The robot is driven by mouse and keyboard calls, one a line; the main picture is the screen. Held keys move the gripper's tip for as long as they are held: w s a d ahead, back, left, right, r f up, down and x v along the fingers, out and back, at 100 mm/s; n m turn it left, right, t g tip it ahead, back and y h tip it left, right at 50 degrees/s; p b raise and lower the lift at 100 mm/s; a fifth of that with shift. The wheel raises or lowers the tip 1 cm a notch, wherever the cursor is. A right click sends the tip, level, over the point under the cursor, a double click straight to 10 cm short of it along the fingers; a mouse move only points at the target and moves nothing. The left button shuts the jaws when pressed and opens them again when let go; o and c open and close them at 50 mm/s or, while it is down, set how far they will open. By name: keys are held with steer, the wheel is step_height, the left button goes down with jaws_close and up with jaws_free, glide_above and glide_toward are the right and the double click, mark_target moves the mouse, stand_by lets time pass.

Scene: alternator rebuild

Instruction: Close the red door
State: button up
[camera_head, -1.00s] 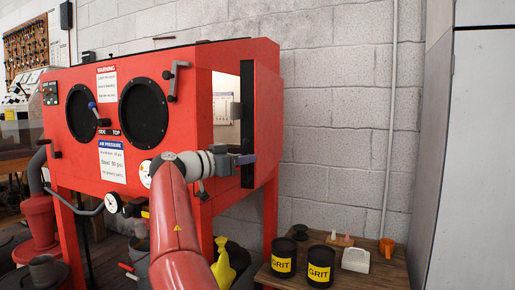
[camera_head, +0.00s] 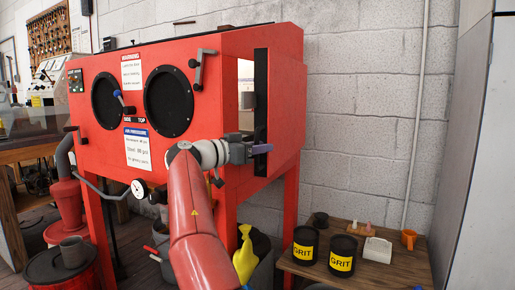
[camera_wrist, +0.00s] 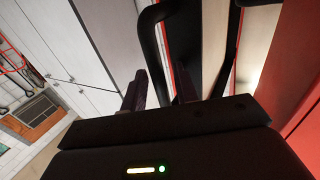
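The red door (camera_head: 283,108) is on the right side of the red blast cabinet (camera_head: 215,105). It stands ajar, and a bright gap (camera_head: 246,85) shows beside its black edge strip. My gripper (camera_head: 264,149) is at the lower part of that black strip, its fingertips pointing right. In the wrist view my gripper's dark fingers (camera_wrist: 160,93) stand apart. A curved black bar (camera_wrist: 152,50) reaches down by the fingers, and a second black bar (camera_wrist: 229,50) is to their right. I cannot tell whether the fingers touch the bars.
A wooden table (camera_head: 355,283) at the lower right carries two black GRIT tins (camera_head: 342,255), a white container (camera_head: 377,250) and an orange mug (camera_head: 408,238). A yellow item (camera_head: 244,258) is below the cabinet. The tall grey panel (camera_head: 475,150) stands at right.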

steer(key=shift+a, duration=0.1)
steer(key=v, duration=0.7)
steer(key=shift+s+a, duration=0.25)
steer(key=shift+a, duration=0.05)
steer(key=shift+f, duration=0.1)
